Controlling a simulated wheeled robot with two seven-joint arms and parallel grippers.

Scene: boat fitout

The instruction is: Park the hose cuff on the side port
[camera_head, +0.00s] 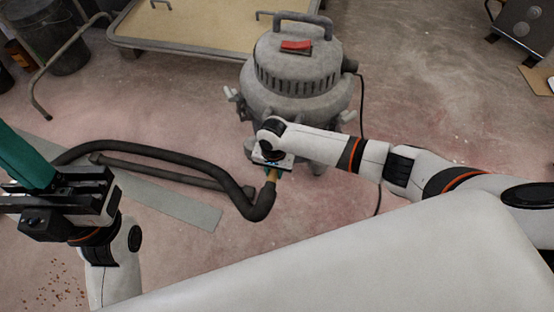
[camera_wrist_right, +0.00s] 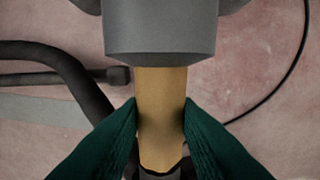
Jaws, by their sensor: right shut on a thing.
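The hose cuff (camera_wrist_right: 160,125) is a tan-yellow cylinder on the end of the black hose (camera_head: 262,205). My right gripper (camera_wrist_right: 160,108) is shut on it, with one green finger on each side. In the right wrist view the cuff's far end meets a wide grey cylinder (camera_wrist_right: 160,38). Whether the cuff is inside it or behind it I cannot tell. In the head view this is close against the front of the grey vacuum (camera_head: 292,85), and my arm hides the port area.
A grey flat strip (camera_head: 190,211) lies on the floor under the hose. A shallow tray cart (camera_head: 180,48) stands behind, left of the vacuum. A thin black cable (camera_head: 361,105) runs down the vacuum's right side. A white surface fills the lower right. Brown debris (camera_head: 55,287) lies lower left.

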